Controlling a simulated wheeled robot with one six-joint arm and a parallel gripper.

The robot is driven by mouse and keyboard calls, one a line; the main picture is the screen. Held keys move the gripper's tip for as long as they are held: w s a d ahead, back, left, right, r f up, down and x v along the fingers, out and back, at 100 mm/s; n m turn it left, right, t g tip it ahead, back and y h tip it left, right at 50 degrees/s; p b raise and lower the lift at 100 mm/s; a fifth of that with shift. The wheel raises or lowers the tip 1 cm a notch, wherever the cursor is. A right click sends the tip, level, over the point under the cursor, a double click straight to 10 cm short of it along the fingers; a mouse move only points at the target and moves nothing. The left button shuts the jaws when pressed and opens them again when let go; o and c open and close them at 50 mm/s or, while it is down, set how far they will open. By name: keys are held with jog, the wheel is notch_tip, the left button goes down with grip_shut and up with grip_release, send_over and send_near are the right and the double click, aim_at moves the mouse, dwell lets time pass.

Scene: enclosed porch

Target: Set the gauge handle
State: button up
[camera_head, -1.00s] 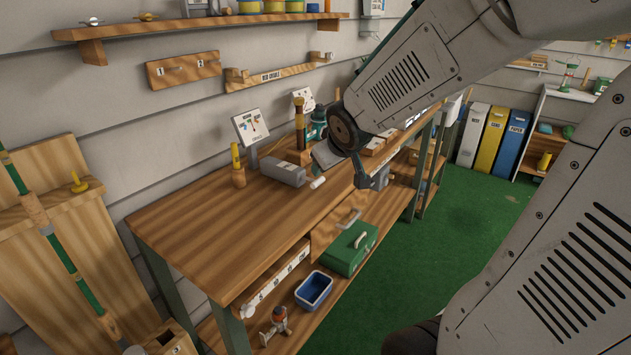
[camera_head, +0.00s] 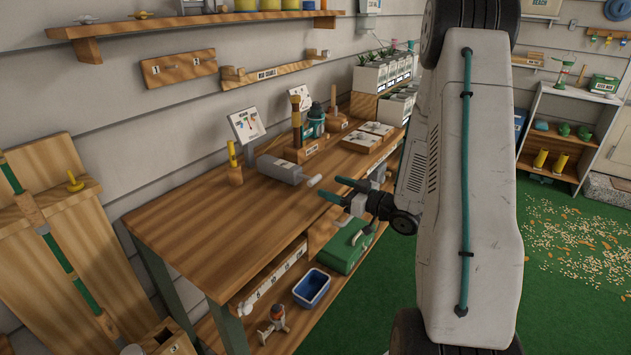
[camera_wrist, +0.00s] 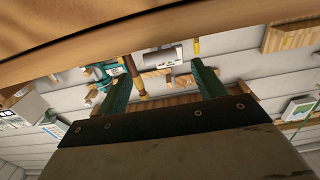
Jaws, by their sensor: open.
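A grey box-like body with a pale round-ended handle (camera_head: 314,180) lies near the bench's front edge in the head view. Behind it stands a white gauge panel (camera_head: 245,125) with a coloured dial on a grey post; its reading is too small to make out. My gripper (camera_head: 331,188) has two green fingers, spread apart with nothing between them. It is just right of the pale handle, near the bench's front edge, fingers pointing left, and appears apart from it. In the wrist view both fingers (camera_wrist: 158,70) show spread, with the bench items blurred and tilted beyond.
The wooden bench (camera_head: 200,220) has clear room at left. A yellow-handled tool (camera_head: 234,165) and a wooden block with upright tools (camera_head: 305,150) stand near the gauge. Below are a green toolbox (camera_head: 345,250) and blue bin (camera_head: 312,287). A second dial panel (camera_head: 300,97) stands behind.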

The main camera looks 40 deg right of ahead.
aim_at(317, 181)
jog(key=x, duration=0.6)
jog(key=shift+w+a, duration=0.15)
jog(key=shift+w, duration=0.25)
